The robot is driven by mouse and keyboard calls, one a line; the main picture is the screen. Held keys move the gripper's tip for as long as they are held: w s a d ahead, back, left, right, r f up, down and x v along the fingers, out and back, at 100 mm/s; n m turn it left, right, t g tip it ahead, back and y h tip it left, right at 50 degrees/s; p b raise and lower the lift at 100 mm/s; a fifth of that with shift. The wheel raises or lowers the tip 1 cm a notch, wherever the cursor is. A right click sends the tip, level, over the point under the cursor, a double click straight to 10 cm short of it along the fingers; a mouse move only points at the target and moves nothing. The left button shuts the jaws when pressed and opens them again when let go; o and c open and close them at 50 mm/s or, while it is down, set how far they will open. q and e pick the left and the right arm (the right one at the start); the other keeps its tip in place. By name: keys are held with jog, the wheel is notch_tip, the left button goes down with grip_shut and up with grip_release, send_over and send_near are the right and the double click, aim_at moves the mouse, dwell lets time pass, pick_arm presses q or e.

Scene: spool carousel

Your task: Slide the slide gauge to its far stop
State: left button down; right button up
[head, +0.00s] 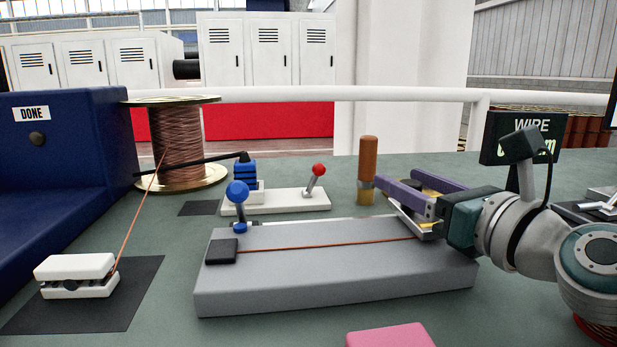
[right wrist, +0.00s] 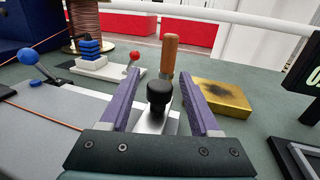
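The slide gauge appears to be the long grey bed (head: 330,282) with a silver carriage plate (head: 408,222) at its right end. The carriage carries a black knob (right wrist: 158,92), hidden in the head view. My right gripper (head: 398,180) is open, with its purple fingers on either side of the knob in the right wrist view (right wrist: 160,98). Gaps show between the knob and both fingers. A copper wire (head: 330,244) lies along the bed from a dark block (head: 221,251) at its left end. My left gripper is not in view.
A wooden-handled tool (head: 368,160) stands just beyond the fingertips, with a brass block (right wrist: 222,97) to its right. A blue-knobbed lever (head: 238,195) rises behind the bed's left end. A white clamp (head: 75,270) and copper spool (head: 178,140) are farther left.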

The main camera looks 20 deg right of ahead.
grip_shut()
dwell(1.2)
